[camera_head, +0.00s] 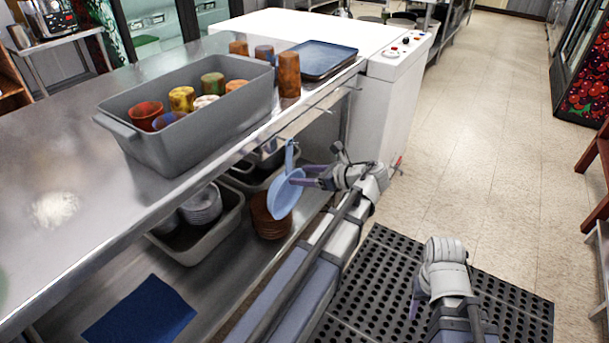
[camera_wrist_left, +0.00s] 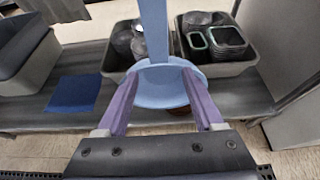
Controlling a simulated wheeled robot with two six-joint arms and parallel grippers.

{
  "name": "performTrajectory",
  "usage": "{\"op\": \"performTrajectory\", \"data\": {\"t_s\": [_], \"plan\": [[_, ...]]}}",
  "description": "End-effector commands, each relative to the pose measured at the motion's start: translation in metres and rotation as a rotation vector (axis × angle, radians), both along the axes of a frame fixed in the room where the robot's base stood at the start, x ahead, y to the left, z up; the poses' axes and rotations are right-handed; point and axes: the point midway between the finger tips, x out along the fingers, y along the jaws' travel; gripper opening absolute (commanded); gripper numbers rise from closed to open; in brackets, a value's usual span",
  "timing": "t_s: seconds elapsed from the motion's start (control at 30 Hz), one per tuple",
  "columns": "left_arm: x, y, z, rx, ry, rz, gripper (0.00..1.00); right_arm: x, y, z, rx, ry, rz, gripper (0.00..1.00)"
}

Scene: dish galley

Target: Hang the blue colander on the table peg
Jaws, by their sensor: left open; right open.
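The blue colander (camera_head: 285,197) hangs below the front edge of the metal table, its handle (camera_head: 290,156) pointing up. The handle's top is close to a thin table peg (camera_head: 284,139); I cannot tell exactly how they meet. My left gripper (camera_head: 296,177) is open at the colander. In the left wrist view, the colander bowl (camera_wrist_left: 160,88) lies beyond and between the spread purple fingers (camera_wrist_left: 158,78), and the handle rises out of the picture. Whether the fingers touch it is unclear. My right gripper (camera_head: 415,303) is open and empty above the black floor mat.
A grey bin (camera_head: 205,140) of coloured cups and a blue tray (camera_head: 318,62) stand on the table (camera_head: 60,160). Other thin pegs (camera_head: 318,107) project from its edge.

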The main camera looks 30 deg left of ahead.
Motion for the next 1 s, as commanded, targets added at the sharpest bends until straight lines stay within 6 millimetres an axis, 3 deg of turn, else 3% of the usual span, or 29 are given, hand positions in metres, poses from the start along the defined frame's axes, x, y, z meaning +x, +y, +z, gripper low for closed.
{"op": "performTrajectory", "data": {"t_s": [0.27, 0.7, 1.0], "plan": [[0.000, -0.010, 0.006, -0.001, 0.001, -0.001, 0.69, 0.000, 0.000, 0.006, 0.001, 0.000, 0.000, 0.50], [-0.005, -0.066, 0.031, 0.000, 0.001, -0.001, 0.69, 0.000, 0.001, 0.031, 0.005, 0.001, -0.002, 0.50], [-0.006, -0.071, 0.031, 0.000, 0.000, 0.000, 0.69, 0.000, 0.001, 0.031, 0.006, 0.002, -0.002, 0.50]]}}
